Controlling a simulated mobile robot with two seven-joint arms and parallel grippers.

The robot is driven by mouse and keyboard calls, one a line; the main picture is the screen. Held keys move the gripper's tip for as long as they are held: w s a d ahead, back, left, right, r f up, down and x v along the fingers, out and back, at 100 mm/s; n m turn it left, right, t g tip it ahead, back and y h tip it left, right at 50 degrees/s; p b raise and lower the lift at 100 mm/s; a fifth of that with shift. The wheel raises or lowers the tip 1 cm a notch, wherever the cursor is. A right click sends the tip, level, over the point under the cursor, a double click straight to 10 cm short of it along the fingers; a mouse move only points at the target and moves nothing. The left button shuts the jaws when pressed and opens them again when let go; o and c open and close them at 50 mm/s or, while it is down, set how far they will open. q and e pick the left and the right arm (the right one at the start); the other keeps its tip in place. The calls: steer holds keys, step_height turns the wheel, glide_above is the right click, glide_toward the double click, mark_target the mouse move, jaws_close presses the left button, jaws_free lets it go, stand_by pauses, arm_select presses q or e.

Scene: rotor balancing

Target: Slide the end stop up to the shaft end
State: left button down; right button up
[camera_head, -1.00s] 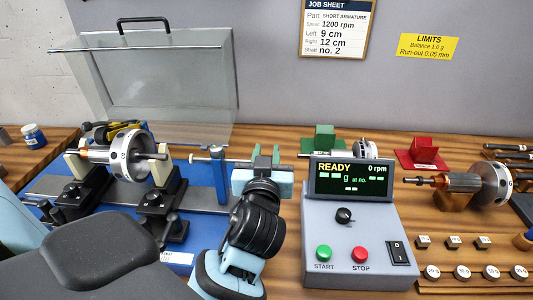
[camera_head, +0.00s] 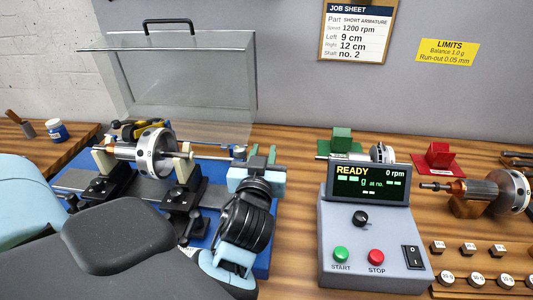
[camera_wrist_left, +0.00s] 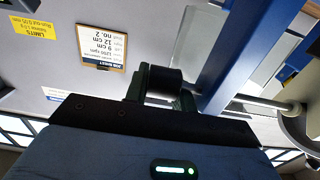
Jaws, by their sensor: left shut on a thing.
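The rotor (camera_head: 152,152) lies across two black supports with cream blocks, its shaft end (camera_head: 188,155) pointing right. The end stop's blue upright (camera_head: 240,154) stands right of that shaft end. It also shows in the left wrist view (camera_wrist_left: 238,55), with a pale rod (camera_wrist_left: 268,102) reaching from it toward the right. My left gripper (camera_head: 262,160) is on the right side of the upright. In the wrist view its fingers (camera_wrist_left: 160,92) are shut on a dark round knob (camera_wrist_left: 163,80) beside the upright. My gripper hides the stop's lower part. I cannot judge the gap between rod and shaft end.
A grey control box (camera_head: 375,240) reading READY stands right of my left arm. A clear cover (camera_head: 180,90) stands open behind the rotor. Green (camera_head: 341,142) and red (camera_head: 438,158) stands and another rotor (camera_head: 490,190) are at the right.

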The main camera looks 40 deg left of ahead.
arm_select(q)
steer(key=c, duration=1.5)
jaws_free()
steer(key=o, duration=0.3)
steer(key=shift+o, duration=0.2)
arm_select(e)
steer(key=shift+s+f, duration=0.1)
steer(key=shift+s, duration=0.25)
steer(key=shift+w, duration=0.25)
arm_select(q)
steer(key=shift+w, duration=0.1)
